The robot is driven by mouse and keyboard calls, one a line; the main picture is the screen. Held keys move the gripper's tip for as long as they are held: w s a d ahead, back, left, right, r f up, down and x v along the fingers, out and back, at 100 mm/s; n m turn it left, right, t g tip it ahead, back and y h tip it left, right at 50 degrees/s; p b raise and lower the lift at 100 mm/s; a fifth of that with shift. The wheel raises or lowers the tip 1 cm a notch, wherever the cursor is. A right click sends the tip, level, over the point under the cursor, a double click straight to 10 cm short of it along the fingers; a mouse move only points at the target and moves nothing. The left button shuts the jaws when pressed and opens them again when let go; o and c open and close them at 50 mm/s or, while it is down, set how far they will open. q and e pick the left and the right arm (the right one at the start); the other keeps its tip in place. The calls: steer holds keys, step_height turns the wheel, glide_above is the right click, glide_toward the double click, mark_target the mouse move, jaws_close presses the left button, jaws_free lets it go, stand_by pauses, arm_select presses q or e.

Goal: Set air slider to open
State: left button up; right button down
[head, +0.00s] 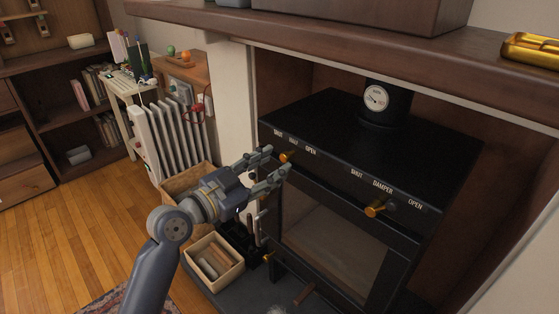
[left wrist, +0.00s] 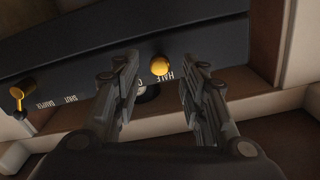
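The air slider's brass knob (head: 287,156) sits on the front of the black stove (head: 335,140), below the SHUT, HALF and OPEN labels. It also shows in the left wrist view (left wrist: 160,65), beside the HALF label. My left gripper (head: 276,163) is open at the stove's upper left front. Its fingers (left wrist: 166,66) lie either side of the knob in the left wrist view, with gaps on both sides. Nothing is held. The SHUT label is hidden in the left wrist view, and part of OPEN is covered by a finger. My right gripper is out of view.
A second brass knob (head: 374,210) is on the right, by the DAMPER labels. A wooden mantel (head: 330,37) runs above the stove. A white radiator (head: 170,138) stands at left.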

mark_target(284, 160)
arm_select(q)
steer(key=shift+x, duration=1.65)
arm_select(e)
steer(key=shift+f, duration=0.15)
